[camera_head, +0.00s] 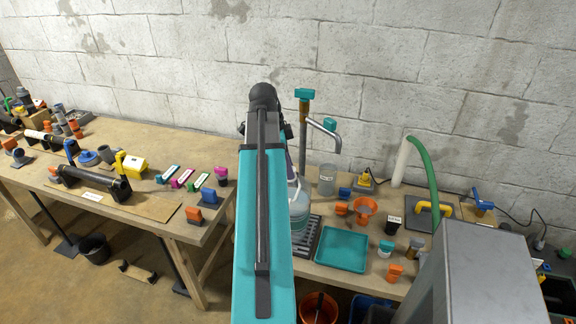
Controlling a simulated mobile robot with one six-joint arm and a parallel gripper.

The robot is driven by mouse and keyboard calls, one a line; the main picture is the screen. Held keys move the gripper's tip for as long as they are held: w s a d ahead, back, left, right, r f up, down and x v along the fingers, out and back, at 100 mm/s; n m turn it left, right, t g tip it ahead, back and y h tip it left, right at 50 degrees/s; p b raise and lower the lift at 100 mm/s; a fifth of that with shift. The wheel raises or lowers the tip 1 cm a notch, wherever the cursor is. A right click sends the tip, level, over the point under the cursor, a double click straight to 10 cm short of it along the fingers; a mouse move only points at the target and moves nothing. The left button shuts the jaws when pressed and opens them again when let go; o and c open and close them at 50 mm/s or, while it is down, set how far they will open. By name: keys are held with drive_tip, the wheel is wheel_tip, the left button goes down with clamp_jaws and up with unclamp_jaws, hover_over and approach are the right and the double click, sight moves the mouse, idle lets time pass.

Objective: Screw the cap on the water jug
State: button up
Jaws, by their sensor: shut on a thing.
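The water jug (300,212) is clear and bluish and stands on the right-hand bench, just right of my teal arm. My arm hides its left side, and I cannot make out its mouth. My gripper is hidden behind my own arm, which runs up the middle of the view, so its fingers do not show. I cannot pick out the jug's cap in this view.
A dark slotted grate (312,240) and a teal tray (342,250) lie by the jug. Behind stands a tap (304,112) with a metal spout. A clear beaker (327,180) and an orange funnel (364,208) are to the right. A left bench (130,150) holds pipe parts.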

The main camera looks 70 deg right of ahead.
drive_tip(key=shift+d+m+y+p, duration=0.1)
drive_tip(key=shift+m+y+p, duration=0.3)
drive_tip(key=shift+m, duration=1.9)
drive_tip(key=shift+d+m+y, duration=0.1)
drive_tip(key=shift+m+y, duration=0.3)
drive_tip(key=shift+m, duration=0.4)
drive_tip(key=shift+m+y, duration=0.4)
drive_tip(key=shift+m, duration=1.1)
drive_tip(key=shift+m+y+p, duration=0.3)
drive_tip(key=shift+m+p, duration=0.1)
drive_tip(key=shift+m, duration=1)
drive_tip(key=o, duration=1.3)
drive_tip(key=shift+c, duration=0.2)
